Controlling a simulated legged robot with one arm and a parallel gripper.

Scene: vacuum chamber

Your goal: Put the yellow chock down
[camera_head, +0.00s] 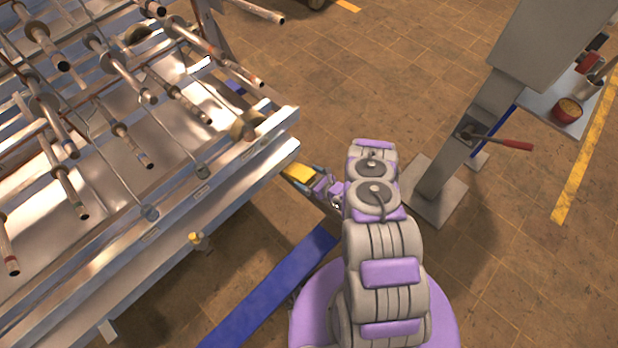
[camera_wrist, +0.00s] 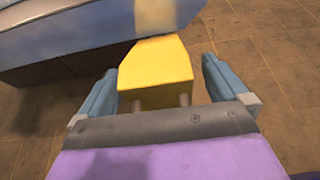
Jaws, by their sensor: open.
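The yellow chock (camera_wrist: 156,72) is a yellow block with a tapered far end. In the wrist view it lies between my gripper's two blue-grey fingers, with a gap on each side. My gripper (camera_wrist: 157,82) is open around it. In the head view the chock (camera_head: 299,173) is at the end of my arm, beside the corner of the large metal frame. My gripper (camera_head: 303,178) is partly hidden there by the chock and my arm. I cannot tell whether the chock's underside rests fully on the floor.
A metal rack (camera_head: 130,220) with many rods fills the left. A blue beam (camera_head: 270,288) lies below it. A grey post (camera_head: 476,135) with a red-handled lever (camera_head: 510,144) stands right, near a shelf with a reddish pot (camera_head: 566,110). Tiled floor is open between rack and post.

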